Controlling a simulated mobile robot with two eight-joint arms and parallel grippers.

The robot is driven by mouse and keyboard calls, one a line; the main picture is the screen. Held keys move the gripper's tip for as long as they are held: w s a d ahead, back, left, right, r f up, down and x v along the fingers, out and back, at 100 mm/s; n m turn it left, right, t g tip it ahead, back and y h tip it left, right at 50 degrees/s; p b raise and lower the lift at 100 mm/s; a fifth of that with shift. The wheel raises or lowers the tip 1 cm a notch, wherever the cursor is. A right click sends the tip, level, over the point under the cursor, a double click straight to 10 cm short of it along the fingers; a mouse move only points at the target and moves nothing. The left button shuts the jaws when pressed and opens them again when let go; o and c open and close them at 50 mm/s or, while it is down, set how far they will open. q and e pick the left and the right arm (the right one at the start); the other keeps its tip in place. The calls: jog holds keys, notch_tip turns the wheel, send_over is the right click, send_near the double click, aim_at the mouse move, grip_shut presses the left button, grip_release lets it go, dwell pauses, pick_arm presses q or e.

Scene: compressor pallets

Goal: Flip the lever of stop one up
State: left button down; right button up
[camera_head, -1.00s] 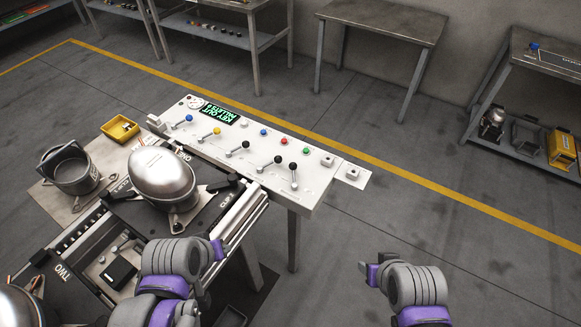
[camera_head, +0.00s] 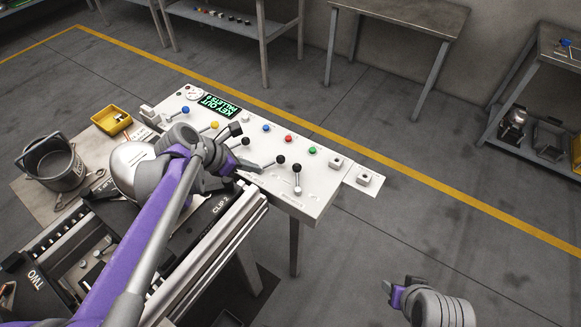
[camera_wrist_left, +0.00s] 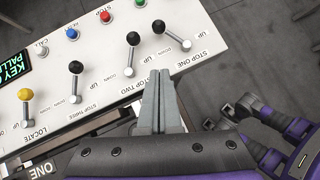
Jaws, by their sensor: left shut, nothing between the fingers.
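The stop one lever (camera_head: 297,180) is the last black-knobbed lever at the right end of the white control panel (camera_head: 322,190). In the left wrist view the stop one lever (camera_wrist_left: 173,36) leans left from its pivot, beside the STOP ONE label. The stop two lever (camera_wrist_left: 131,55) stands next to it. My left gripper (camera_head: 256,167) is shut and empty over the panel's front edge, by the stop two lever's base. In the left wrist view its fingertips (camera_wrist_left: 162,72) point between the two levers; contact cannot be told. My right gripper (camera_head: 391,292) is low right, away from the panel.
Yellow-knobbed (camera_head: 215,125) and blue-knobbed (camera_head: 185,110) levers and colored buttons share the panel. A silver dome (camera_head: 127,165) on the fixture is partly behind my left arm. A bucket (camera_head: 55,168) and yellow tray (camera_head: 112,121) stand left. Floor right of the panel is clear.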

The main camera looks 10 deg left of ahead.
pick_arm(q)
jog(key=shift+s, duration=0.1)
jog(key=b+x, duration=0.1)
jog(key=x, duration=0.8)
jog(key=shift+d+f, duration=0.1)
jog(key=shift+f, duration=0.1)
jog(key=w+d, duration=0.1)
jog(key=w+d+f, duration=0.1)
jog(key=shift+w+d, duration=0.1)
jog(key=shift+w, duration=0.3)
jog(key=shift+w+d, duration=0.3)
jog(key=shift+w, duration=0.05)
